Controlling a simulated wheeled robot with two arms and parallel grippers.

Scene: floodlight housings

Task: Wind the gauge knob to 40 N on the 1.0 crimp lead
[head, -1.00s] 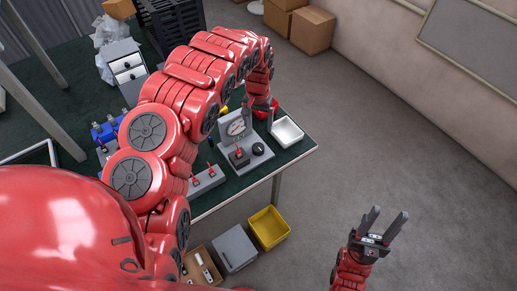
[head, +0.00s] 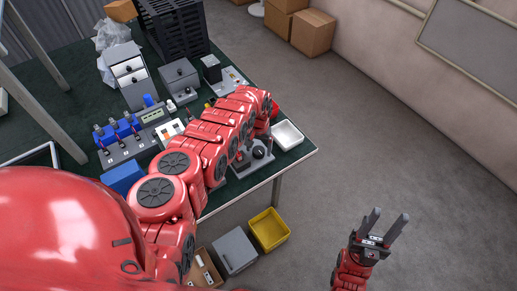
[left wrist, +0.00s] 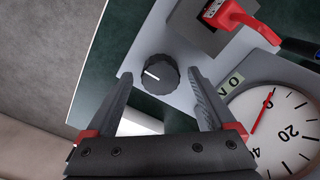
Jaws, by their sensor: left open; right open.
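The black gauge knob (left wrist: 160,74) with a white pointer line sits on a pale grey base plate, just ahead of and between the spread fingers of my left gripper (left wrist: 160,95). The gripper is open and holds nothing. In the head view the knob (head: 259,152) shows just below my left gripper (head: 262,133). The white gauge dial (left wrist: 290,135) is at the right of the wrist view, its red needle near 0, with 20 and 40 marks visible. A grey block with a red lever (left wrist: 232,15) is beside the knob. My right gripper (head: 385,230) is open and empty over the floor.
A white tray (head: 287,134) stands right of the gauge stand, near the table edge. A dark lead (left wrist: 300,47) runs beside the dial. Blue-handled fixtures (head: 122,130), grey boxes and a black crate (head: 172,35) fill the left of the table. A yellow bin (head: 269,229) is below.

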